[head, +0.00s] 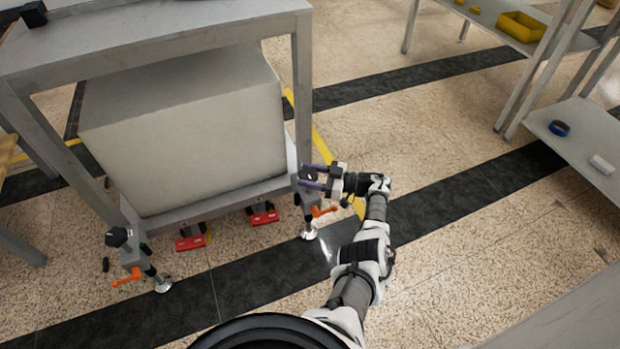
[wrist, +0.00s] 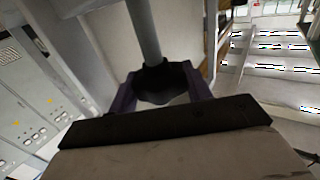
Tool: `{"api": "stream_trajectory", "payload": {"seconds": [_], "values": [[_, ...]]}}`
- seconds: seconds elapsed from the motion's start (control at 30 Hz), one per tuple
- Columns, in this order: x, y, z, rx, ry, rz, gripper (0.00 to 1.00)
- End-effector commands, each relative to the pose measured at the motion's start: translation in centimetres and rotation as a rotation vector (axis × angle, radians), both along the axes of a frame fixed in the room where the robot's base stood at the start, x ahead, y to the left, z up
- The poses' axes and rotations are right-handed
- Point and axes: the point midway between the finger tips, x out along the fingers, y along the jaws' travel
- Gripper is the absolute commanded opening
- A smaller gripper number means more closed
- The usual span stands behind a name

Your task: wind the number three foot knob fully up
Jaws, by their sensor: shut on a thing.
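My gripper (head: 312,178) is at the right front leg of the grey bench frame, its two purple fingers on either side of a black foot knob (head: 308,173). In the wrist view the black knob (wrist: 162,84) sits between the purple fingers, and my gripper (wrist: 160,92) is shut on it. A grey rod rises from the knob in that view. No number on the knob can be read. Below it are an orange lever (head: 322,211) and a silver foot (head: 309,233) at the floor. Another black knob (head: 118,237) is at the left front leg.
A large grey box (head: 190,130) sits inside the frame (head: 304,90). An orange lever (head: 127,277) sticks out by the left foot. Shelving (head: 590,150) stands at the right; the floor between is open.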

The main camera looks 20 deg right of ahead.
Motion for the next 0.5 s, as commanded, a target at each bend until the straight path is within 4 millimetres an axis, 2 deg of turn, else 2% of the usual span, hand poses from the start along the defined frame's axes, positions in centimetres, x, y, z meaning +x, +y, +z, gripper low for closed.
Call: {"api": "stream_trajectory", "payload": {"seconds": [0.3,0.33,0.5], "values": [[0.1,0.11,0.1,0.001,-0.002,0.002,0.26],[0.11,0.12,0.1,0.001,-0.002,0.002,0.51],[0.08,0.08,0.08,0.0,-0.001,0.001,0.71]]}}
